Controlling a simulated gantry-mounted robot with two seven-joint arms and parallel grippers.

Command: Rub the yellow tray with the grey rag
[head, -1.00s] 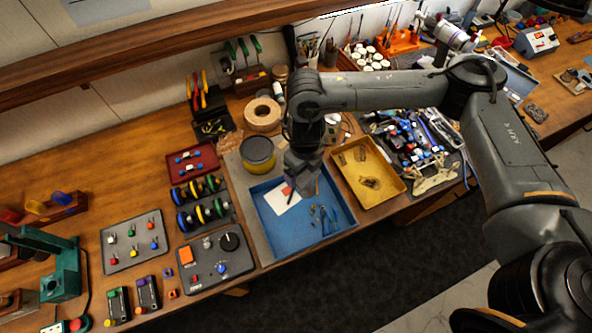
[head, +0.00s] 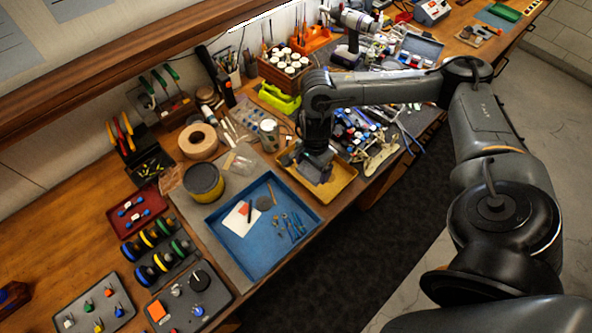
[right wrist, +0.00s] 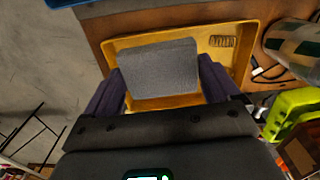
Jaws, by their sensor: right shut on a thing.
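The yellow tray (head: 338,184) lies at the bench's front edge, right of the blue tray. It also shows in the right wrist view, with its yellow rim (right wrist: 122,42) around the rag. My right gripper (head: 318,158) points down into the tray, shut on the grey rag (right wrist: 160,70). The rag spans between the fingers as a flat grey pad and covers much of the tray floor in the right wrist view. Whether it presses on the floor I cannot tell. A small ribbed dark mark or part (right wrist: 222,41) shows beside it. My left gripper is not in view.
The blue tray (head: 236,243) holds a white card, pliers and small parts. A yellow-black tin (head: 204,182) and a tape roll (head: 198,141) stand behind it. A lime-green holder (head: 280,98) stands behind the yellow tray. Tools crowd its right side.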

